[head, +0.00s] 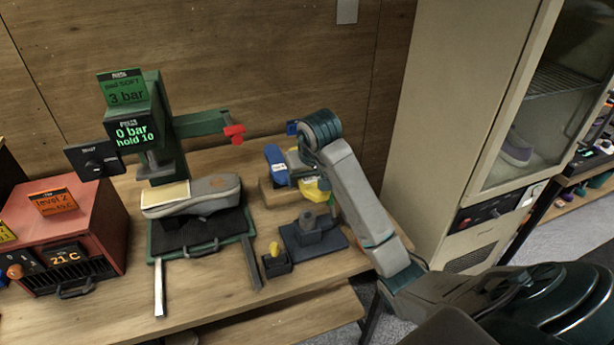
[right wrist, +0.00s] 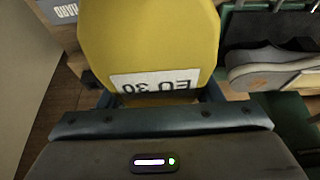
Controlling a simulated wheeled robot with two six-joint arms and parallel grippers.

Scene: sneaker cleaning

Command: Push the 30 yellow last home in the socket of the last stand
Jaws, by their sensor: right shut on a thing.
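The yellow last (head: 316,190) is held by my right gripper (head: 304,170), partly covered by it and my arm in the head view. In the right wrist view the yellow last (right wrist: 150,35) fills the top middle, with a white "EU 30" label facing the camera upside down. The last stand (head: 312,237) is a dark blue base with a grey block-like post on the table. The last shows just behind and above the post in the head view; a gap between them seems visible, and I cannot see into the socket. My left gripper is not in view.
A blue last (head: 275,160) stands on a wooden rack (head: 272,193) behind. A grey sneaker (head: 212,198) lies under the green press (head: 165,130) at left. A small dark holder (head: 277,266) with a yellow piece is left of the stand. A tall cabinet (head: 450,120) stands right.

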